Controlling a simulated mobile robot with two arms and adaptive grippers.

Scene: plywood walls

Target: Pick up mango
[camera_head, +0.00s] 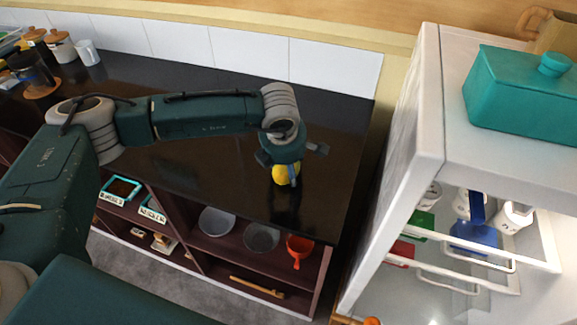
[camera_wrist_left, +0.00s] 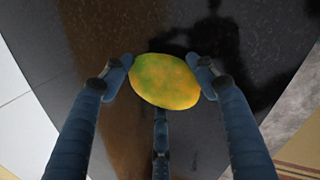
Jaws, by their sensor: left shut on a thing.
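The mango (camera_head: 280,175) is yellow in the head view, at the right end of the dark countertop. In the left wrist view the mango (camera_wrist_left: 166,80) is yellow-green and oval, between the fingers. My left gripper (camera_head: 284,178) reaches down from above and is shut on the mango. In the left wrist view the left gripper (camera_wrist_left: 163,82) has a finger against each side of the mango and a third finger below it. I cannot tell whether the mango touches the counter. My right gripper is not in view.
The black countertop (camera_head: 200,165) is clear around the gripper. Shelves below hold bowls (camera_head: 262,237) and an orange funnel-like item (camera_head: 299,247). A white open fridge (camera_head: 430,150) stands at right with a teal box (camera_head: 520,95) on top. Jars and a mug (camera_head: 87,52) stand far left.

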